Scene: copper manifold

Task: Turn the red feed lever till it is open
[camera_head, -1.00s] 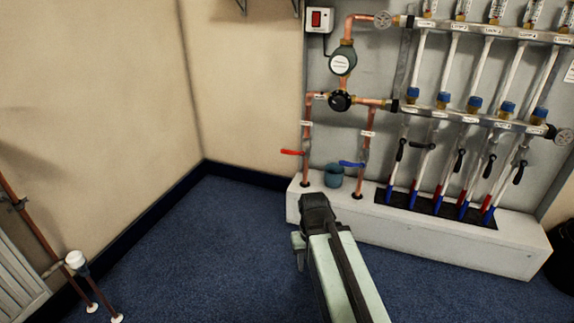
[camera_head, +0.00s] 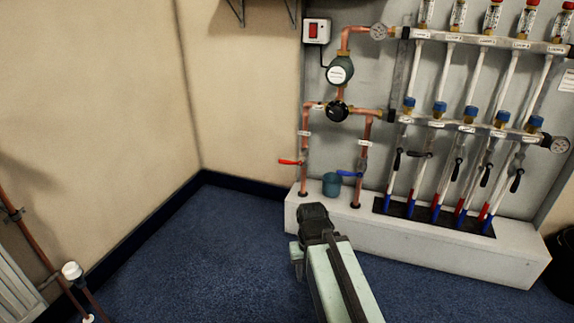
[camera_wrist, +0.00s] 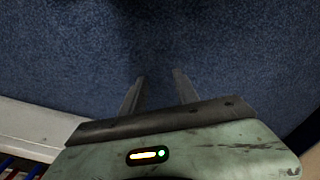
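The red feed lever (camera_head: 290,162) is on the left vertical copper pipe in the head view. It sticks out to the left, nearly level and across the pipe. My gripper (camera_head: 312,215) shows from behind in the head view, below and a little right of the lever and apart from it. Its fingers are hidden there. In the wrist view my gripper (camera_wrist: 160,78) has its two fingers spread, with only blue carpet between them. The lever is not visible in the wrist view.
A blue lever (camera_head: 349,173) is on the right copper pipe. A blue-grey cup (camera_head: 332,184) stands between the pipes on a white plinth (camera_head: 410,239). Several black-handled valves are further right. A capped pipe (camera_head: 71,271) stands at the left. Carpet (camera_head: 200,255) is clear left of my arm.

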